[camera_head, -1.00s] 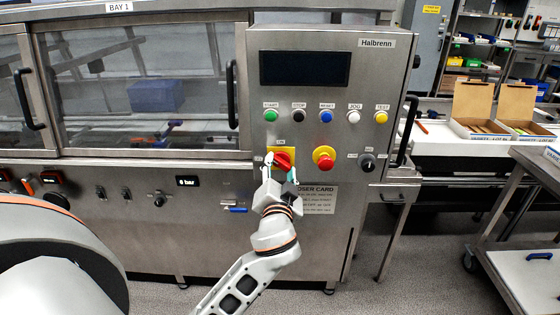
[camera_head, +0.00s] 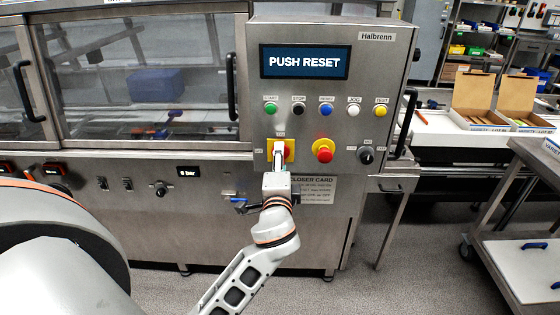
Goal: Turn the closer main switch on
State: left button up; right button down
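The main switch (camera_head: 290,148) is a red rotary handle on a yellow plate on the front of the steel control panel. My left gripper (camera_head: 279,153) is at the switch, its fingers turned so that one hides the other and covers most of the handle. It appears closed around the handle; the exact contact is hidden. The panel display (camera_head: 304,63) is lit and reads "PUSH RESET". My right gripper is not in view.
A row of buttons runs above the switch, including the blue reset button (camera_head: 326,109). A red mushroom button (camera_head: 323,150) on yellow sits just right of my gripper, with a black selector knob (camera_head: 366,155) beyond. A cart (camera_head: 515,262) stands at right.

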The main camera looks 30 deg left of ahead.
pick_arm(q)
jog(key=shift+m, duration=0.5)
jog(key=o, duration=1.1)
jog(key=v, duration=1.2)
jog(key=shift+s, duration=0.1)
